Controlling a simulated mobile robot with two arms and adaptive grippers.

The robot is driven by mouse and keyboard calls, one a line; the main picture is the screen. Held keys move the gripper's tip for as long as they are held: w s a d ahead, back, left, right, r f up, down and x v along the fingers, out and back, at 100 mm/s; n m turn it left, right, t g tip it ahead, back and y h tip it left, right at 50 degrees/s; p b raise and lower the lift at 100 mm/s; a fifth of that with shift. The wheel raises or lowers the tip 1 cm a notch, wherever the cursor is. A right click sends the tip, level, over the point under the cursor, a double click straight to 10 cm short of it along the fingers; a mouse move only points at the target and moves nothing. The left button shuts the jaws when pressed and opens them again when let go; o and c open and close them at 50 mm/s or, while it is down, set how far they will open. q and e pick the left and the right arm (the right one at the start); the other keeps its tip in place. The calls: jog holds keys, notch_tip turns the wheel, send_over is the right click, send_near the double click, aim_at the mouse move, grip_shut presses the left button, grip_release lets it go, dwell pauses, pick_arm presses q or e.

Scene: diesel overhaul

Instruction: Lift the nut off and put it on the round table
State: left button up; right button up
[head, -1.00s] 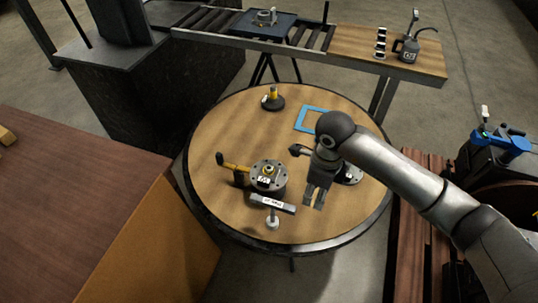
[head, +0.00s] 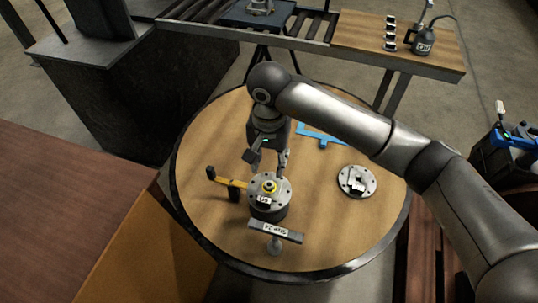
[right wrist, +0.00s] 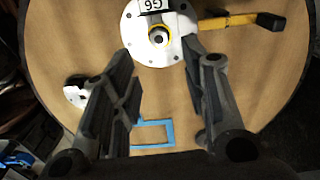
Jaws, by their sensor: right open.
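The nut (head: 269,187) is a small yellow-rimmed ring at the centre of a round grey bolted flange unit (head: 268,208) on the round table (head: 330,235). In the right wrist view the nut (right wrist: 159,37) sits around a dark centre in the pale flange face (right wrist: 178,50). My right gripper (head: 268,165) is open and empty, pointing down just behind and above the nut. In the right wrist view its fingers (right wrist: 158,62) are spread to either side, short of the nut. My left gripper is not in view.
A yellow-handled tool (head: 229,182) reaches left from the flange unit. A labelled grey bar on a post (head: 275,232) stands in front. A second round flange (head: 357,181) lies to the right, and a blue frame (head: 322,140) lies behind. The table's right front is clear.

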aim_at(269, 185)
notch_tip(269, 185, down, 7)
jog(key=b, duration=0.3)
jog(key=shift+s, duration=0.1)
jog(key=shift+f+b, duration=0.75)
jog(key=shift+f, duration=0.1)
jog(key=shift+c, duration=0.5)
grip_shut()
